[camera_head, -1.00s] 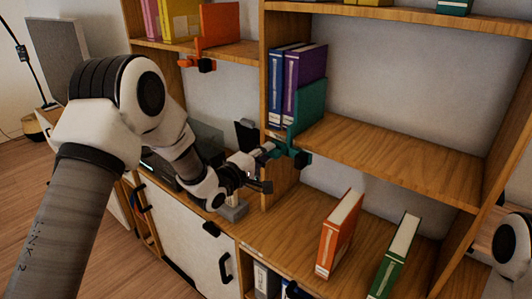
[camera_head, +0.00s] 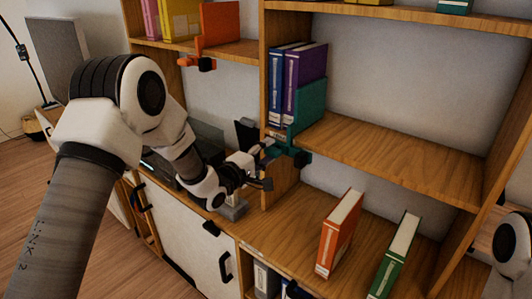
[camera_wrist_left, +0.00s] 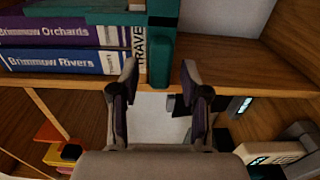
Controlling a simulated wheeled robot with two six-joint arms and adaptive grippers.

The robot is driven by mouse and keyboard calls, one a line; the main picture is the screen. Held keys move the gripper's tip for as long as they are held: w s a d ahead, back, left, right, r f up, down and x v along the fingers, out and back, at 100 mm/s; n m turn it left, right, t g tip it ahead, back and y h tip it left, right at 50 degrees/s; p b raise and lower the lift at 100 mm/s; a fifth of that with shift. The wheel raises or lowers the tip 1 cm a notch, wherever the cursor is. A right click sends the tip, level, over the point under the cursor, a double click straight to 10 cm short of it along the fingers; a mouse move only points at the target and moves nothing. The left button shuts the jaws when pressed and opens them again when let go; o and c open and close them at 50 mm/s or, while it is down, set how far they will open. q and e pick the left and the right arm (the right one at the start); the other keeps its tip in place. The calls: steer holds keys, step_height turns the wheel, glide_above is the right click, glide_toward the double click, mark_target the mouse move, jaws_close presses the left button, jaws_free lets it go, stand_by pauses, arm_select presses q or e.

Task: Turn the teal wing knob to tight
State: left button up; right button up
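The teal wing knob (camera_head: 284,151) sits at the front edge of the middle shelf, below the teal bookend (camera_head: 311,104). In the left wrist view a teal upright piece, apparently the knob (camera_wrist_left: 160,62), shows between my two fingertips, with small gaps at both sides. My left gripper (camera_head: 266,165) is close in front of the knob from the left and looks open. In the left wrist view its fingers (camera_wrist_left: 159,82) are apart, with no clear contact. Any tight marking cannot be made out. My right gripper is out of view; only part of my right arm shows at the right edge.
Blue and purple books (camera_head: 298,84) stand against the teal bookend. An orange bookend (camera_head: 220,25) with an orange knob (camera_head: 188,62) is on the upper left shelf. An orange book (camera_head: 339,235) and a green book (camera_head: 394,256) stand below. The middle shelf's right part is clear.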

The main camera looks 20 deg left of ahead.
arm_select(q)
steer(key=shift+s, duration=0.1)
steer(key=v, duration=1.1)
steer(key=shift+s+a, duration=0.15)
steer(key=shift+s, duration=0.25)
